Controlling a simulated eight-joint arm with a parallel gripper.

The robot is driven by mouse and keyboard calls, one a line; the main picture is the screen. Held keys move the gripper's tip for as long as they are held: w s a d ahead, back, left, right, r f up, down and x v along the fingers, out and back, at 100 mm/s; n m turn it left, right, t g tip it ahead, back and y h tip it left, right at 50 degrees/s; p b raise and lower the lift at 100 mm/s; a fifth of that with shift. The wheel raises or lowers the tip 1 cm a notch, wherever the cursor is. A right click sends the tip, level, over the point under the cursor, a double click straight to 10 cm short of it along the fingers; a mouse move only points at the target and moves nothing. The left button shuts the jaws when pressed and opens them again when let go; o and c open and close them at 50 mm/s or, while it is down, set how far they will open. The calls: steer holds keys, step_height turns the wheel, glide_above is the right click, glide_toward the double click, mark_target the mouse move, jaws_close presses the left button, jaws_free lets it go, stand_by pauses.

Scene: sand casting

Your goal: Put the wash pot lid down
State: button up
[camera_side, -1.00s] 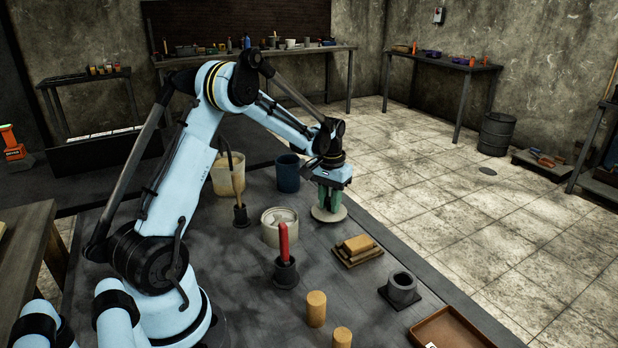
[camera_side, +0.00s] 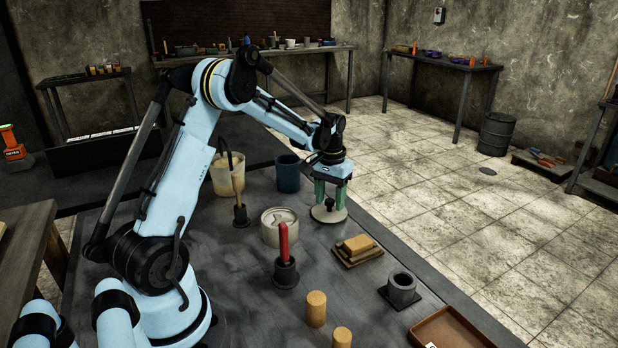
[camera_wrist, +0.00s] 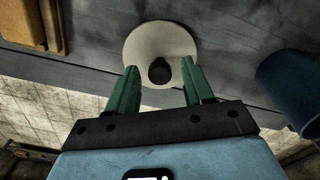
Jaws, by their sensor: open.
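The wash pot lid (camera_side: 328,214) is a pale round disc with a dark knob, lying on the dark bench near its far edge. It also shows in the wrist view (camera_wrist: 140,44), with its knob (camera_wrist: 160,70) between and just beyond the fingers. My gripper (camera_side: 329,203) has green fingers spread apart on both sides of the knob, just above the lid. In the wrist view my gripper (camera_wrist: 158,78) is open, with a clear gap around the knob. The pale wash pot (camera_side: 279,228) stands left of the lid, apart from it.
A blue pot (camera_side: 288,174) stands behind the lid, and a cream bucket (camera_side: 226,176) further left. A red-handled tool in a dark holder (camera_side: 285,262), wooden blocks (camera_side: 357,246), a grey crucible (camera_side: 402,288) and a brown tray (camera_side: 450,330) stand nearer the camera.

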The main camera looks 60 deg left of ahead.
mark_target(330, 200)
step_height(330, 200, up, 11)
steer(key=s+d+r+m+t, duration=0.1)
steer(key=s+d+r+t, duration=0.1)
steer(key=d, duration=0.4)
steer(key=s+d+r+m+t, duration=0.1)
steer(key=s+d+r, duration=0.15)
steer(key=d, duration=0.35)
steer(key=s+d+f+m+t, duration=0.3)
steer(key=s+d+f+t, duration=0.1)
steer(key=s+d, duration=0.4)
steer(key=shift+d+f, duration=0.15)
steer(key=shift+d, duration=0.6)
